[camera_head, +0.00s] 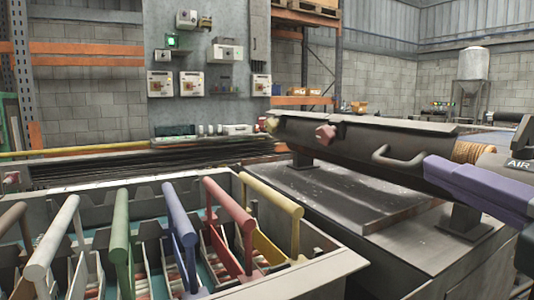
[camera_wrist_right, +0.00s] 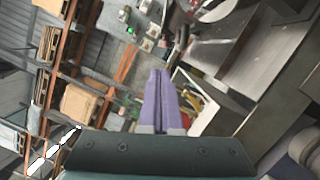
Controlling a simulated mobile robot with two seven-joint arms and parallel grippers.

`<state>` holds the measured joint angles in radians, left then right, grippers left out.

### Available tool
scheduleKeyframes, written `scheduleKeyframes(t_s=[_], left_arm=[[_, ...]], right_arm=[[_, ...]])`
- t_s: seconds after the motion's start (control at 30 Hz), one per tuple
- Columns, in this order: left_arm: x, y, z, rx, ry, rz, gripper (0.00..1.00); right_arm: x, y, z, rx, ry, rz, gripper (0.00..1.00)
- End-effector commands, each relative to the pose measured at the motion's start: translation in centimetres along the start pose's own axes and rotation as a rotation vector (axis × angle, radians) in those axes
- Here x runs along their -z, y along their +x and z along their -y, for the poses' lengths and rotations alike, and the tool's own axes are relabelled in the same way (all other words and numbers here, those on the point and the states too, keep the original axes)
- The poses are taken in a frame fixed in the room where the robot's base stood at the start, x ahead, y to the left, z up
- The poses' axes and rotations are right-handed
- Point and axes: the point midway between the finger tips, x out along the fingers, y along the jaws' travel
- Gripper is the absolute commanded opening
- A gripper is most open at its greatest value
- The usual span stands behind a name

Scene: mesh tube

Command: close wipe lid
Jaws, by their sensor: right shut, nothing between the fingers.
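A long dark metal housing (camera_head: 350,148) stands on short supports on the steel bench, with a grey bar handle (camera_head: 395,160) on its near face. A thin flat edge runs along its top; I take this to be the wipe lid, but cannot tell how far it is open. A red knob (camera_head: 325,135) and a yellowish knob (camera_head: 271,123) sit at its left part. My right gripper (camera_head: 430,168) has its purple fingers shut and empty, just right of the handle; contact is unclear. The fingers also show pressed together in the wrist view (camera_wrist_right: 158,75). My left gripper is out of view.
The steel bench (camera_head: 330,195) has a bare top under the housing. A grey bin (camera_head: 335,268) with several coloured handles (camera_head: 120,240) fills the front left. Dark rods (camera_head: 130,168) lie behind it. A control panel (camera_head: 210,50) stands at the back.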

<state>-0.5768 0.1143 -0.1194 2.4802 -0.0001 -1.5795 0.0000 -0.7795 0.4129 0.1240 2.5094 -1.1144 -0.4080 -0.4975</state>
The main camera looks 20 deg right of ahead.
Motion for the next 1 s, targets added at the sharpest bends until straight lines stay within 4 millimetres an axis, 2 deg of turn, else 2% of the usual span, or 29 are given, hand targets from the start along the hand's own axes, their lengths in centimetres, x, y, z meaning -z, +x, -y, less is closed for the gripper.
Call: scheduleKeyframes(t_s=[0.23,0.33,0.67,0.83,1.0], left_arm=[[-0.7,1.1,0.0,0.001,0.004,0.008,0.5],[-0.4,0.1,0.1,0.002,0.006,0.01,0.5],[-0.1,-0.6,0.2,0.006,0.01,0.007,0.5],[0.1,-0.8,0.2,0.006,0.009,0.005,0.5],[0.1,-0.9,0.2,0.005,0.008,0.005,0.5]], right_arm=[[0.1,2.5,0.0,-0.004,-0.006,-0.003,0.0],[-0.2,4.4,-0.4,-0.002,-0.002,0.001,0.0],[-0.2,10.0,-0.2,0.001,0.0,0.003,0.0],[-2.7,10.4,0.0,0.006,-0.004,0.002,0.0],[-3.8,10.7,0.0,0.005,0.0,0.0,0.0]])
